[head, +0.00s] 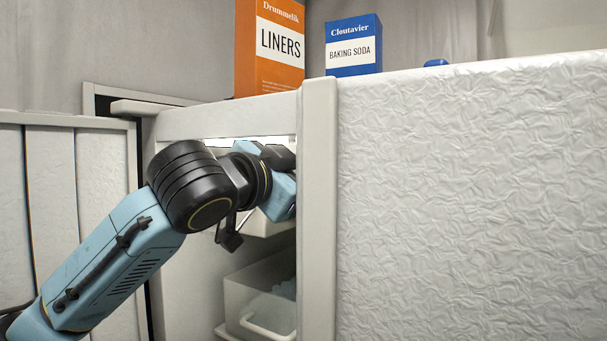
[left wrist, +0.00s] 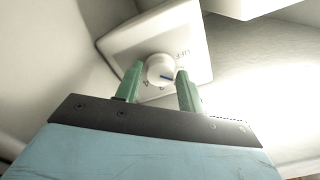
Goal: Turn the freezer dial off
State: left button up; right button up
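The freezer dial (left wrist: 160,70) is a round white knob with a blue mark, on a pale square plate (left wrist: 115,40) inside the freezer. Lettering on the plate beside the knob is partly legible and seems to read OFF. In the left wrist view my left gripper (left wrist: 154,78) has its two green fingers apart, one on each side of the dial. I cannot tell whether the fingers touch it. In the head view my left arm reaches into the open freezer (head: 228,125), and the dial and fingertips are hidden behind the door edge. My right gripper is not in view.
The freezer door (head: 470,200) stands open and fills the right side of the head view. A clear drawer (head: 255,310) sits low inside the freezer. An orange liners box (head: 270,60) and a blue baking soda box (head: 353,45) stand on top.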

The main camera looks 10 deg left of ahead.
pick_arm(q)
jog(key=c, duration=0.4)
jog(key=shift+n, duration=1.4)
jog(key=n, duration=0.3)
jog(key=shift+n, duration=1.4)
